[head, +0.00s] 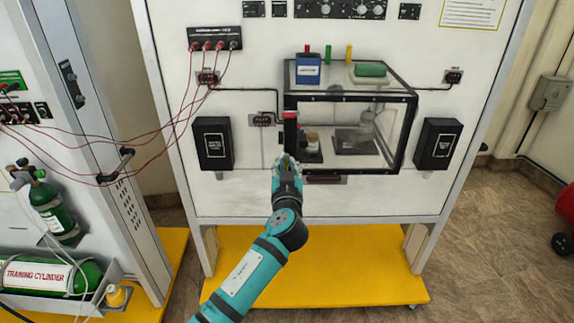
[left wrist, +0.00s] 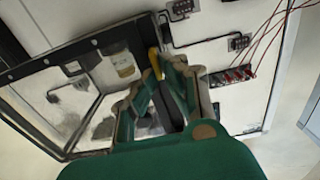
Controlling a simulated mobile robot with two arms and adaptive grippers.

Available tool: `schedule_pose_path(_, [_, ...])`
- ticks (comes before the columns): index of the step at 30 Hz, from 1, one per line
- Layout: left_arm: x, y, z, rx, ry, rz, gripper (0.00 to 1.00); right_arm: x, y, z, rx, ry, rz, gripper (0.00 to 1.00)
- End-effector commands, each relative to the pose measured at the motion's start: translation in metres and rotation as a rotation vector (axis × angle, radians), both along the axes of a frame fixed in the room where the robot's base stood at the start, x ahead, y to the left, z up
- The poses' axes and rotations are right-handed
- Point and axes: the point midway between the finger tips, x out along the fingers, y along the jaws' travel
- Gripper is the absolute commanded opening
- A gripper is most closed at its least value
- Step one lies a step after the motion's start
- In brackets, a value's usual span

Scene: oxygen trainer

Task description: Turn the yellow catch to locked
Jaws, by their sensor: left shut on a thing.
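The yellow catch (left wrist: 155,63) shows in the left wrist view between my left gripper's fingertips (left wrist: 165,70), at the edge of the clear black-framed box (left wrist: 112,42). In the head view my left gripper (head: 286,163) is at the lower left front of that box (head: 409,120) and hides most of the catch. The gripper is shut on the catch. Whether the catch stands at locked cannot be told. My right gripper is in neither view.
A blue container (head: 307,75) and a green block (head: 370,70) are on top of the box. Black boxes flank it left (head: 213,145) and right (head: 436,146). Red cables (head: 150,132) hang at the left. The yellow base (head: 350,280) extends below.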

Motion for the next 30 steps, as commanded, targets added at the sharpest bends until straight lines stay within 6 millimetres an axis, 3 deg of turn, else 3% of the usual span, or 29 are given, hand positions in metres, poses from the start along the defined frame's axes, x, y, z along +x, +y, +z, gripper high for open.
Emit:
schedule_pose_path(11, [0.000, -0.002, -0.001, 0.092, 0.000, -0.001, 0.00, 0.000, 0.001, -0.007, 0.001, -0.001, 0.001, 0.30])
schedule_pose_path(30, [0.000, -0.011, -0.004, 0.659, 0.000, -0.001, 0.00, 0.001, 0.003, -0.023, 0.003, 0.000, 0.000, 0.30])
